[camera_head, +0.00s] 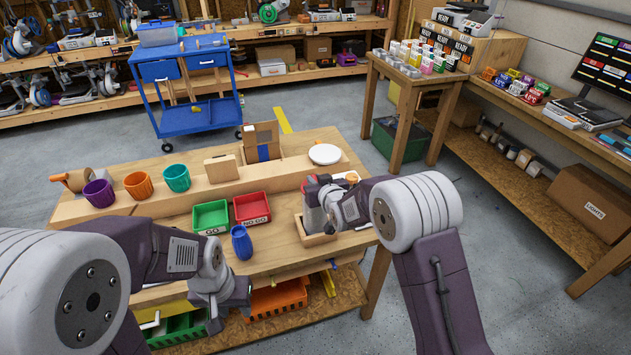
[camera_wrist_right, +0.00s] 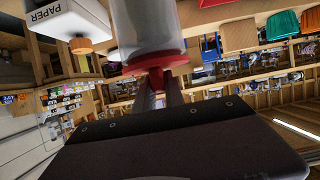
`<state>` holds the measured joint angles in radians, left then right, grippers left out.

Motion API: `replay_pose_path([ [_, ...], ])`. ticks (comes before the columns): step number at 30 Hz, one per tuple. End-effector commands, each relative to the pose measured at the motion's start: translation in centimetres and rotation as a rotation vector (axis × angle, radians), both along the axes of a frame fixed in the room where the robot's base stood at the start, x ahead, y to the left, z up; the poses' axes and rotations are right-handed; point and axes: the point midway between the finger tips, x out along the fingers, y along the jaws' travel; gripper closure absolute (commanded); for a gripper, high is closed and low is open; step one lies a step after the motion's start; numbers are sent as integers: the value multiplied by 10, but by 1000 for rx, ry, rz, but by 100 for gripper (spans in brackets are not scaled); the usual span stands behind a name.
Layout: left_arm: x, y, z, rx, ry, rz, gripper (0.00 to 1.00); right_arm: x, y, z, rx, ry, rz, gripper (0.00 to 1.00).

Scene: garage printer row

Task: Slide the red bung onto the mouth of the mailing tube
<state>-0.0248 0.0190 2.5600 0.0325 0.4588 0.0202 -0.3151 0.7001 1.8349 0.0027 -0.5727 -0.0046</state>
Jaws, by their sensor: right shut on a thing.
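The mailing tube (camera_head: 312,219) is a pale cylinder by the wooden holder at the right part of the bench, partly hidden by my right arm. In the right wrist view the tube (camera_wrist_right: 146,25) fills the top centre. The red bung (camera_wrist_right: 158,64) is at the tube's near end there, its wide rim close to the mouth; I cannot tell how far it is seated. My right gripper (camera_wrist_right: 160,88) is shut on the bung. My left gripper (camera_head: 215,318) hangs at the bench's front edge, away from the tube; its jaws are unclear.
The wooden holder (camera_head: 317,238) is beside the tube. A green bin (camera_head: 210,229), a red bin (camera_head: 252,222) and a blue cup (camera_head: 241,243) stand left of it. A white round dish (camera_head: 325,154) and purple (camera_head: 99,193), orange and teal cups stand farther back.

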Motion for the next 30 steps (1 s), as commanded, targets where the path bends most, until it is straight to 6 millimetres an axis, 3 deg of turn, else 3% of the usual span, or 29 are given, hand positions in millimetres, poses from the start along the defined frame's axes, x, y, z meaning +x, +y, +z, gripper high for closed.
replay_pose_path([
  [12, 0, 0, -12, 0, 0, 0, 64, 0, 0, -10, 0, 0, 0, 100],
  [25, 0, 0, -11, 0, 0, 0, 64, -1, 0, -12, -2, 5, 0, 100],
  [26, 0, 0, -11, 0, 0, 0, 64, -1, 0, -12, -2, 5, 0, 83],
  [28, 0, 0, -11, 0, 0, 0, 64, -1, 0, -12, -2, 5, 0, 64],
  [30, 0, 0, -11, 0, 0, 0, 64, -1, 0, -12, -2, 5, 0, 61],
])
